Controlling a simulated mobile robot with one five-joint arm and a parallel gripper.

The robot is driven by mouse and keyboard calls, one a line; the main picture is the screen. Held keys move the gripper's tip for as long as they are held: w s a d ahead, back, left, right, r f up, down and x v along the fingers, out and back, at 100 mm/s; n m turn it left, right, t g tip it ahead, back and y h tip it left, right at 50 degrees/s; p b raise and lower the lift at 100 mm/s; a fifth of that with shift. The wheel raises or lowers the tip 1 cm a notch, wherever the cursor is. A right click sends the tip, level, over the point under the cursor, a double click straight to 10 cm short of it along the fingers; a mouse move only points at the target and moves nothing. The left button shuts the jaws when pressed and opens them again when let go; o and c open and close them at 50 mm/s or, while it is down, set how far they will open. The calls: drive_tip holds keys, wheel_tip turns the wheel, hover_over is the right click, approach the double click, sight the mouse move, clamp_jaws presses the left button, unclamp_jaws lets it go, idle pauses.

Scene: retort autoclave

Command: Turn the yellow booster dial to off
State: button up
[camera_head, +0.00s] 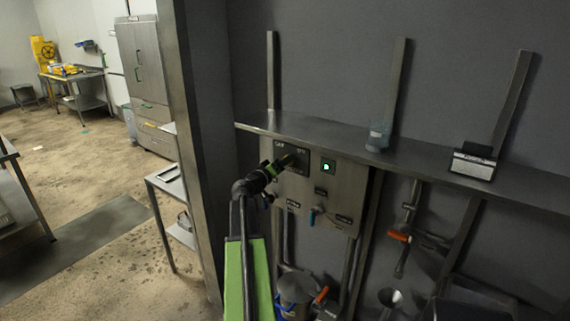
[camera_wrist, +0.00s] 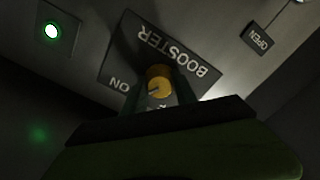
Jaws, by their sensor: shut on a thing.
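The yellow booster dial (camera_wrist: 158,76) sits on a dark plate marked BOOSTER (camera_wrist: 165,50) in the wrist view. The plate's lettering appears turned over there, with ON at its lower left. My gripper (camera_wrist: 156,92) is shut on the dial, one finger on each side. A small dark mark shows on the dial's face; its exact setting is hard to read. In the head view my gripper (camera_head: 284,163) reaches the dark plate at the upper left of the steel control panel (camera_head: 345,184) and hides the dial.
A green lamp (camera_head: 327,167) is lit right of the dial. A blue-handled valve (camera_head: 314,213) sits lower on the panel. A steel shelf (camera_head: 430,166) above the panel bears a clear cup (camera_head: 378,137) and a small dark-and-white box (camera_head: 473,165). A steel post (camera_head: 190,130) stands left.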

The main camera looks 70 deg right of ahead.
clamp_jaws()
drive_tip(key=shift+s+a, duration=0.1)
drive_tip(key=shift+a, duration=0.15)
drive_tip(key=shift+d+f, duration=0.1)
drive_tip(key=shift+d, duration=0.15)
drive_tip(key=n, duration=0.5)
drive_tip(key=shift+n, duration=0.3)
drive_tip(key=n, duration=0.6)
drive_tip(key=shift+w+n, duration=0.2)
drive_tip(key=shift+n, duration=0.2)
drive_tip(key=o, duration=1)
unclamp_jaws()
drive_tip(key=shift+d, duration=0.1)
drive_tip(key=shift+c, duration=0.2)
drive_tip(key=shift+s, duration=0.1)
